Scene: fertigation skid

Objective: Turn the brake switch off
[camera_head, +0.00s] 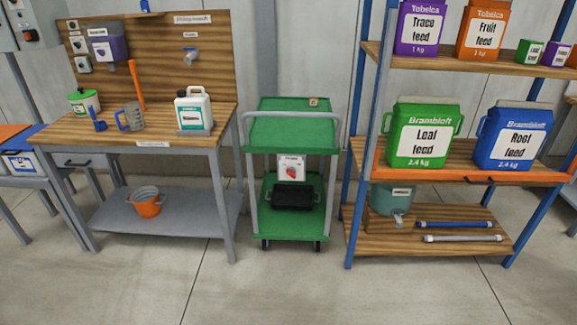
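No part is readably marked as the brake switch. A green cart (292,132) stands on casters at the centre, and a small tan piece (313,101) sits at the back of its top tray, too small to make out. A grey control box (32,34) with a dark switch or knob is on the wall at the upper left; its label and setting are too small to read. Small switch-like plates (83,64) are on the wooden backboard of the bench. Neither of my grippers is in view.
A blue-posted shelf (465,175) at right holds feed containers. The cart's lower deck holds a black crate (292,196). The foreground floor is clear.

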